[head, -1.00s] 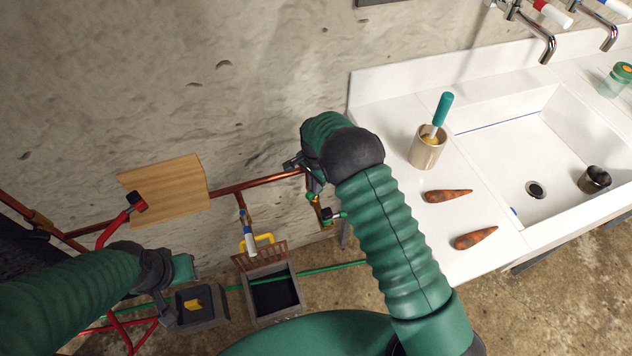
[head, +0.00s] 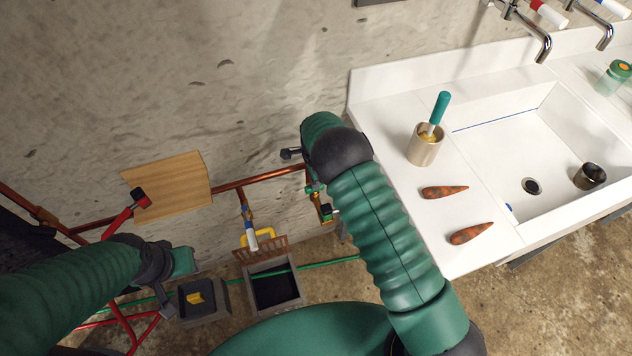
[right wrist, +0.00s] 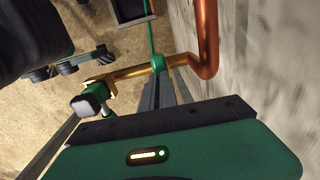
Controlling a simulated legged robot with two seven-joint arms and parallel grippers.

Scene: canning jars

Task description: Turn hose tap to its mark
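The hose tap (head: 325,209), with brass and green parts, sits on the copper pipe beside the white counter, partly behind my right arm in the head view. In the right wrist view, its brass body (right wrist: 130,73) runs sideways. A green part with a pale, dark-edged end (right wrist: 90,104) is at its left. No mark can be made out. My right gripper (right wrist: 167,92) is close to the tap; its narrow dark fingers reach toward a green fitting (right wrist: 158,63). Contact and finger opening are unclear. My left gripper (head: 166,302) hangs at the lower left, its opening unclear.
A copper pipe (head: 262,177) runs along the rough wall past a wooden board (head: 180,188). A white-handled valve (head: 252,238), a yellow handle and a grey box (head: 250,291) are nearby. The counter with sink (head: 440,265) bounds the right side.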

